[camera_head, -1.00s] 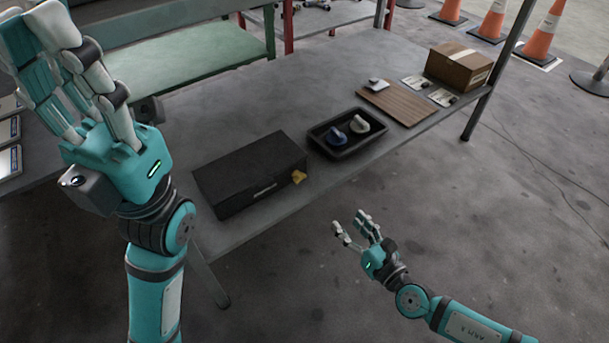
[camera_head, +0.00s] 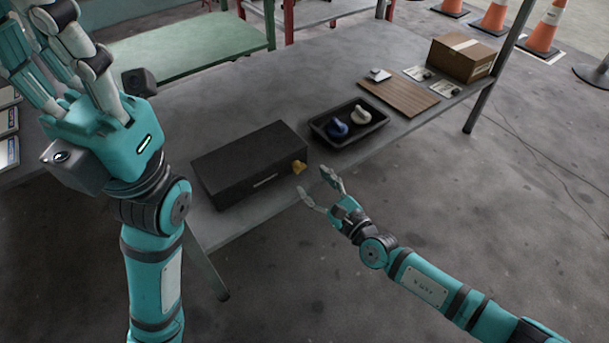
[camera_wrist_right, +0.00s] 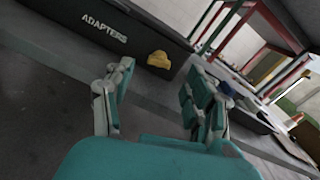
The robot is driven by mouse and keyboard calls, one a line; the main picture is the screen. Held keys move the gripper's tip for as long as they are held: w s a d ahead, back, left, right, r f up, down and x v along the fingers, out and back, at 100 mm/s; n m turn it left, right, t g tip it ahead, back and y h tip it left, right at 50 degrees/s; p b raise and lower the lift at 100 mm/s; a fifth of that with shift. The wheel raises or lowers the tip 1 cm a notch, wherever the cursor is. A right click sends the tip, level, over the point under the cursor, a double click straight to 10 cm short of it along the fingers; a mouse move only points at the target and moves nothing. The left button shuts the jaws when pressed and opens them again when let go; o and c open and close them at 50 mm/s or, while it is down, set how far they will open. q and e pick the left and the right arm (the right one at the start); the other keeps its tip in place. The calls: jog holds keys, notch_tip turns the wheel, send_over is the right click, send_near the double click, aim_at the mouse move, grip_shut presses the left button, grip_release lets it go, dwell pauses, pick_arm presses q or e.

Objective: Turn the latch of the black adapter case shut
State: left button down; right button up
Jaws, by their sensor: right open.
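The black adapter case (camera_head: 245,165) lies closed on the grey table near its front edge. In the right wrist view its front face reads "ADAPTERS" (camera_wrist_right: 104,28). Its yellow latch (camera_head: 299,167) is at the right end of the front; it also shows in the right wrist view (camera_wrist_right: 159,60). My right gripper (camera_head: 318,190) is open and empty, just in front of the latch and apart from it. In the wrist view the latch appears between its spread fingers. My left gripper (camera_head: 60,50) is raised at the upper left, its fingertips cut off by the frame.
A black tray (camera_head: 322,133) with a blue and a white piece stands right of the case. Beyond it are a brown board (camera_head: 400,95), small cards and a cardboard box (camera_head: 460,58). The table (camera_head: 300,75) behind the case is clear.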

aim_at(302, 170)
jog(key=b+x, duration=0.1)
jog(key=x, duration=0.4)
